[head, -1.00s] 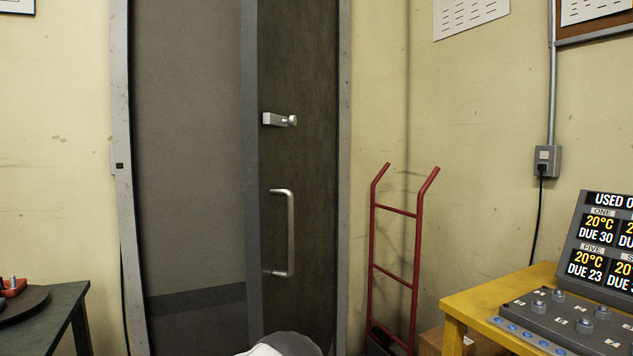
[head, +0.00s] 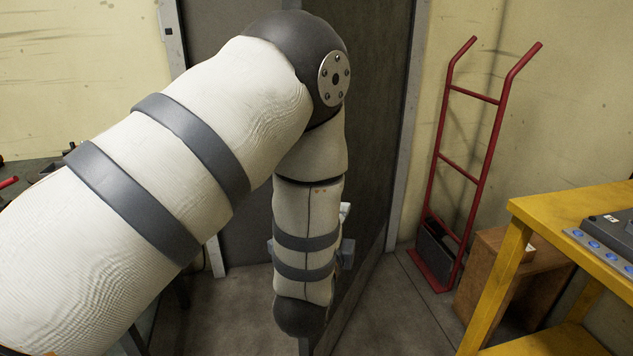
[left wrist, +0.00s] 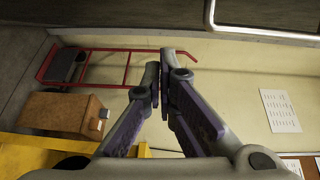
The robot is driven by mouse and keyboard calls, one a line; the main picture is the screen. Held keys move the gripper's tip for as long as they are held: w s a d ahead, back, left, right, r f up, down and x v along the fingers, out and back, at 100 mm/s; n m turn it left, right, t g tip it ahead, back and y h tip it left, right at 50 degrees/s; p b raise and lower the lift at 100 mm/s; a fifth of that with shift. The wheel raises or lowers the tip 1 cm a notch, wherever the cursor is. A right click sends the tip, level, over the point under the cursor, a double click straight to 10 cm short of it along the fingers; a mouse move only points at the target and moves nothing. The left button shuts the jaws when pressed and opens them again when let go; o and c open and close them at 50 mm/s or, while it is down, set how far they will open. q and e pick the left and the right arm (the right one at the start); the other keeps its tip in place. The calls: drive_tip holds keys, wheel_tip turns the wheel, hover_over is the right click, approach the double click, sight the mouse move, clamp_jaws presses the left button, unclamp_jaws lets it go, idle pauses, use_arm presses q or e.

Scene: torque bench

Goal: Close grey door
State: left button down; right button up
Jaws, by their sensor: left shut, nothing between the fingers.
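The grey door (head: 387,120) stands open in its frame, its dark face turned to the right and its lower edge running out over the floor. My left arm covers its middle in the head view, so its handle is not clear there. In the left wrist view the dark door panel (left wrist: 140,14) fills the top edge, with the metal bar handle (left wrist: 262,34) at the upper right. My left gripper (left wrist: 163,75) is shut and empty, its fingertips below the panel and left of the handle, apart from the handle in the picture. My right gripper is not in view.
A red hand truck (head: 468,160) leans at the wall right of the door. Bare floor (head: 395,305) lies between the door and the table. A dark table is partly visible at the left.

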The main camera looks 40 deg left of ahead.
use_arm(q)
drive_tip(key=w+a+r, duration=0.1)
drive_tip(key=w+a, duration=0.7)
drive_tip(key=shift+w+r+y, duration=0.2)
drive_tip(key=shift+w+y, duration=0.1)
drive_tip(key=shift+a, duration=0.1)
